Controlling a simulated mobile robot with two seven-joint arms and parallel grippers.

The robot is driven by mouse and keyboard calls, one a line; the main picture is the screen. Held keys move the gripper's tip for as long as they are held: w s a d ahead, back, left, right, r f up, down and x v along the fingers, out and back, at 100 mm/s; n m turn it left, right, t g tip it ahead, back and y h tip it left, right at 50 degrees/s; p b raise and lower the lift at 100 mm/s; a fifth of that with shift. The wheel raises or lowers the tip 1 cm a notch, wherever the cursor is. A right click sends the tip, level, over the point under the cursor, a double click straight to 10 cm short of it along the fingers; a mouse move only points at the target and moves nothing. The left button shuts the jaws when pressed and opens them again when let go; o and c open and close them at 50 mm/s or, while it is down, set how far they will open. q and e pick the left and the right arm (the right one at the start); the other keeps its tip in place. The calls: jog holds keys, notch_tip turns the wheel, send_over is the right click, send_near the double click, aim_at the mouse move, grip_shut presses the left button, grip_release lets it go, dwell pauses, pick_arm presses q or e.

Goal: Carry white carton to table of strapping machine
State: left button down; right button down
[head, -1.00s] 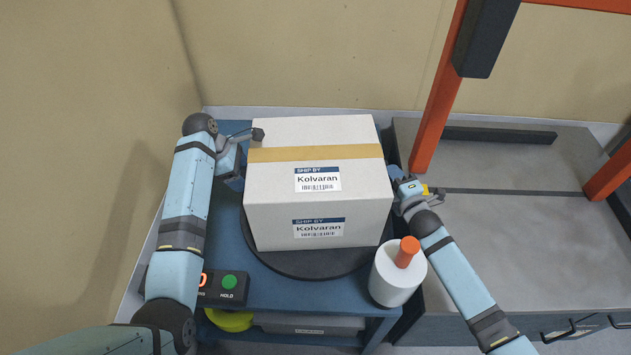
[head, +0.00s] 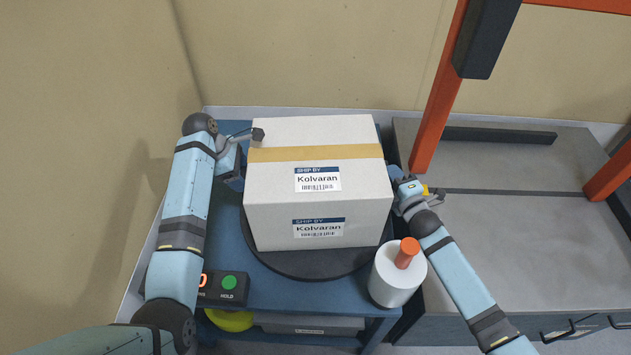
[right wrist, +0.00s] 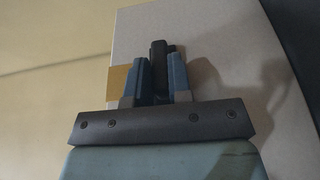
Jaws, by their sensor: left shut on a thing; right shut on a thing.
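The white carton (head: 275,195) stands upright on a black round plate (head: 310,264) on the blue table, with tan tape across its top and two "Kolvaran" labels. My left gripper (head: 240,170) is at the carton's left side, shut, its fingertips partly hidden. My right gripper (head: 394,178) is at the carton's right side and is shut too. In the right wrist view the right gripper's fingers (right wrist: 160,72) lie against the carton's side (right wrist: 215,40) near the tape end. The strapping machine's grey table (head: 500,240), with an orange frame, is to the right.
A white roll (head: 390,280) with an orange handle stands at the blue table's front right corner. A control box (head: 222,290) with a green button is at front left. An orange post (head: 437,95) rises from the grey table, whose top is mostly clear.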

pick_arm(q)
jog(key=shift+r+p, duration=2.25)
jog(key=shift+r, duration=0.35)
jog(key=shift+w, duration=0.1)
